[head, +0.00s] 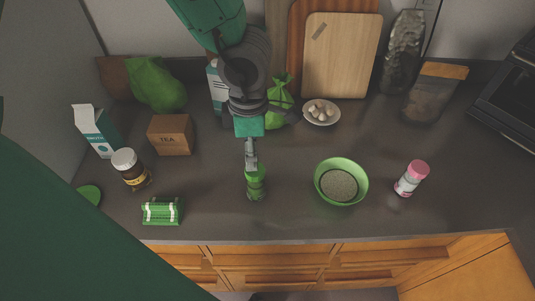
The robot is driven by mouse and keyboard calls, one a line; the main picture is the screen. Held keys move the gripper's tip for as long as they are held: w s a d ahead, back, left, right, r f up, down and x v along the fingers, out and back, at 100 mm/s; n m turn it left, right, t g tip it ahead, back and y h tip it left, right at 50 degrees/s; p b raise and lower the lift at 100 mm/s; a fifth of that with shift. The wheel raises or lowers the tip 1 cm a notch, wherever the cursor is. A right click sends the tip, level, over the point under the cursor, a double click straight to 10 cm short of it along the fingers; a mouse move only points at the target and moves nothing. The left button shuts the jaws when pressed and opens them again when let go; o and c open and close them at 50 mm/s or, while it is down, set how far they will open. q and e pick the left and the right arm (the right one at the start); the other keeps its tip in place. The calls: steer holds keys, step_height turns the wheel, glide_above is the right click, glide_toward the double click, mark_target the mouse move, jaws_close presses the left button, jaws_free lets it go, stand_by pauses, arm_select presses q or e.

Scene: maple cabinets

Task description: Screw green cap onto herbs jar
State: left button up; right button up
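The herbs jar (257,191) stands upright near the middle of the counter, with green contents. A bright green piece, apparently the green cap (256,172), shows at its top; whether it is seated or held just over the rim I cannot tell. My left gripper (251,164) points down from above, with its fingertips at the green cap. The fingers are seen nearly edge-on, so their gap is hidden. My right gripper is not in view.
A green bowl (321,182) and a pink-capped bottle (407,184) stand right of the jar. A green striped item (161,211), brown jar (137,178), tea box (170,140), carton (91,126) and green disc (89,195) lie left. The garlic dish (335,118) is behind.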

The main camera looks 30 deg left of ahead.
mark_target(255, 172)
arm_select(q)
steer(key=shift+w+d+r+n, duration=0.1)
steer(key=shift+r+n, duration=0.2)
steer(key=shift+r, duration=0.05)
steer(key=shift+s, duration=0.3)
steer(key=shift+d+f+b, duration=0.1)
steer(key=shift+f+b, duration=0.1)
steer(key=shift+b, duration=0.1)
steer(key=shift+w+d+f+b, duration=0.1)
steer(key=shift+d+f+b, duration=0.25)
steer(key=shift+f, duration=0.25)
steer(key=shift+w+d+f+b, duration=0.1)
steer(key=shift+f+b, duration=0.5)
steer(key=shift+f, duration=0.05)
steer(key=shift+a+f+b, duration=0.2)
steer(key=shift+f+b, duration=0.4)
steer(key=shift+b, duration=0.1)
steer(key=shift+a+f+b, duration=0.3)
steer(key=shift+f+b, duration=0.65)
steer(key=shift+b, duration=0.05)
steer(key=shift+f+b, duration=0.35)
steer(key=shift+b, duration=0.1)
steer(key=shift+d, duration=0.25)
steer(key=shift+d, duration=0.1)
